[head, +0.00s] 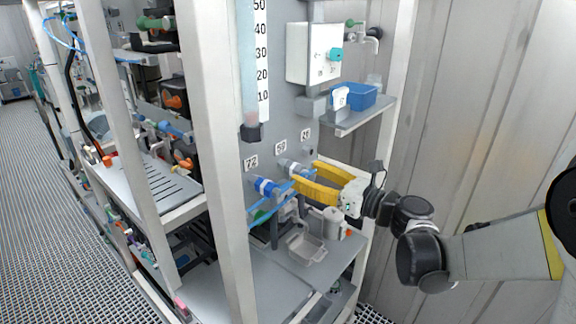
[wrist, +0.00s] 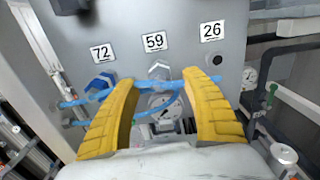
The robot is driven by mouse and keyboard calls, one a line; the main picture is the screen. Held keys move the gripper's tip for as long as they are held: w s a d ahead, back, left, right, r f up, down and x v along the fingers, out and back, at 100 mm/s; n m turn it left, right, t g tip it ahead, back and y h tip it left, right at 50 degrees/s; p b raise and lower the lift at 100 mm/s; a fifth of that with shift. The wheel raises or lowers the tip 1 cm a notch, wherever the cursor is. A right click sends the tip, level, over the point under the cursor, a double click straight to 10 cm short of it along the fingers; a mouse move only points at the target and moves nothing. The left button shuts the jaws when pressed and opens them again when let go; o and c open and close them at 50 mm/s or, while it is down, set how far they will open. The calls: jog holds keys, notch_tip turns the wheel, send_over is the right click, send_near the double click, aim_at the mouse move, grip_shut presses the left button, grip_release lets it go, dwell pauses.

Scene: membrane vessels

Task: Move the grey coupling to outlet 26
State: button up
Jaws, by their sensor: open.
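The grey coupling (wrist: 159,70) sits at the outlet labelled 59 (wrist: 155,42) on the grey panel; it also shows in the head view (head: 290,166), close to my fingertips. My gripper (wrist: 160,80) has its two yellow fingers spread, one on each side of the coupling in the wrist view. In the head view my gripper (head: 305,175) reaches in from the right. I cannot tell whether a finger touches the coupling. Outlet 26 is an empty dark hole (wrist: 217,60) under the label 26 (wrist: 211,31), right of the coupling.
A blue coupling (wrist: 100,82) sits at the outlet labelled 72 (wrist: 102,52). Blue hoses (wrist: 150,86) cross in front of the panel by my fingers. A clear tray (head: 306,248) stands on the shelf below.

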aim_at(303, 173)
jog(key=shift+b+x, duration=0.45)
jog(key=shift+x, duration=1.65)
jog(key=shift+b, duration=0.35)
jog(key=shift+c, duration=0.5)
grip_shut()
jog(key=shift+s+d, duration=0.15)
jog(key=shift+d, duration=0.05)
jog(key=shift+b+v, duration=0.35)
jog(key=shift+v, duration=2.45)
